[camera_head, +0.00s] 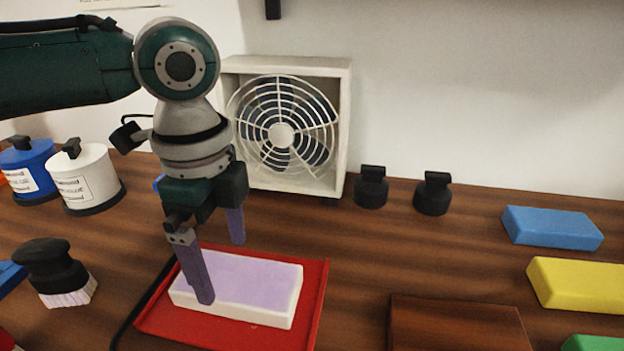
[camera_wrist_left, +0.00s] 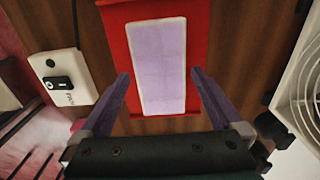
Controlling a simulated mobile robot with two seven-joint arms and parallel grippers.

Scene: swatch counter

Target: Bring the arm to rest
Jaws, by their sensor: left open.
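My left gripper (camera_head: 221,268) comes in from the left and points down over a white block with a lilac top (camera_head: 238,283). The block lies on a red tray (camera_head: 312,306) on the wooden counter. The two purple fingers are apart with nothing between them. In the left wrist view the open fingers (camera_wrist_left: 160,95) show nearer the camera than the lilac-topped block (camera_wrist_left: 160,65) on the red tray (camera_wrist_left: 200,30). I cannot tell how far the fingertips are above the block. My right gripper is not in view.
A box fan (camera_head: 343,135) stands behind the gripper. A white can (camera_head: 88,178), a blue can (camera_head: 32,168) and a brush (camera_head: 55,270) are at left. Two black knobs (camera_head: 371,188) stand right of the fan. Blue (camera_head: 552,228) and yellow (camera_head: 580,284) blocks and a brown board (camera_head: 455,325) lie at right.

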